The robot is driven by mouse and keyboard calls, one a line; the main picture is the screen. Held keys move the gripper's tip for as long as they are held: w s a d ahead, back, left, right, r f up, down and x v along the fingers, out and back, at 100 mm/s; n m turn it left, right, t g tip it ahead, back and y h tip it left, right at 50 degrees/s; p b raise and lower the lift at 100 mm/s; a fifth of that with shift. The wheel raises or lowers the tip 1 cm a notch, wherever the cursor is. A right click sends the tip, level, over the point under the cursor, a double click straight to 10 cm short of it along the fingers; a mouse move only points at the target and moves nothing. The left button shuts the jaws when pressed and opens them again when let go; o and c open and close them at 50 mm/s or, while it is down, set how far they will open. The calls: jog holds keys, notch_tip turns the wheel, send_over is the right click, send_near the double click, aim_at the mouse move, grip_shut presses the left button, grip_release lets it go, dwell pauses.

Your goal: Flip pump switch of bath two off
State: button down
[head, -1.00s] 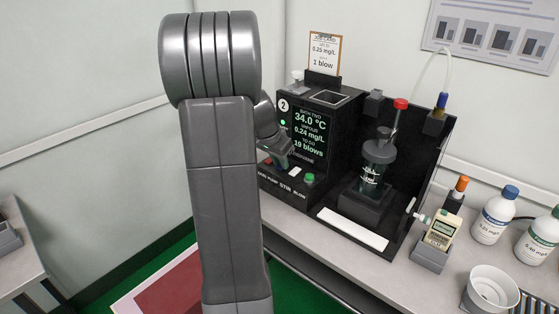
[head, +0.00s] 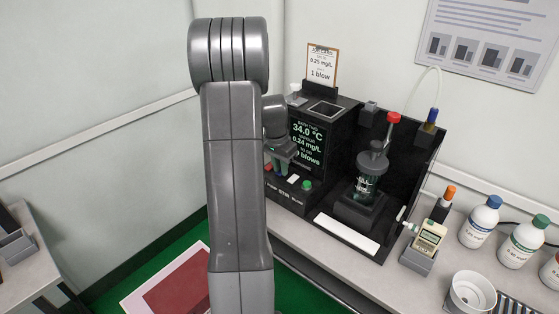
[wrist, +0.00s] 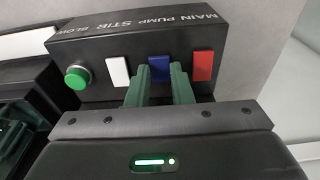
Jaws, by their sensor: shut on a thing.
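The bath two unit (head: 325,132) is a black box with a lit display, seen in the head view right of my arm. Its front ledge carries a red main switch (wrist: 202,66), a blue pump switch (wrist: 161,68), a white stir switch (wrist: 117,71) and a round green blow button (wrist: 77,76), all in the wrist view. My gripper (wrist: 160,86) has its two green fingers on either side of the blue pump switch and is shut on it. In the head view my gripper (head: 282,163) is at the ledge and hides the blue switch.
A stirred glass vessel (head: 368,178) stands in the black bay to the right. A handheld tester (head: 428,237) in a grey stand, bottles (head: 480,222) and a white bowl (head: 472,291) are farther right on the bench. A job card (head: 322,65) stands behind the unit.

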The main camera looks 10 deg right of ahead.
dwell(0.3)
jog(key=c, duration=1.3)
grip_release()
jog(key=shift+r, duration=0.1)
jog(key=r, duration=0.4)
jog(key=a+r, duration=0.1)
jog(key=r, duration=0.4)
jog(key=s+r, duration=0.1)
jog(key=r, duration=0.3)
jog(key=shift+a+r, duration=0.2)
jog(key=shift+r, duration=0.1)
jog(key=shift+f, duration=0.1)
jog(key=f, duration=0.4)
jog(key=d+f, duration=0.1)
jog(key=f, duration=0.4)
jog(key=w+f, duration=0.1)
jog(key=f, duration=0.3)
jog(key=shift+d+f, duration=0.2)
jog(key=shift+d, duration=0.05)
jog(key=shift+f, duration=0.25)
jog(key=shift+r+b, duration=0.1)
jog(key=shift+b, duration=0.3)
jog(key=shift+r+p, duration=0.2)
jog(key=shift+p, duration=0.2)
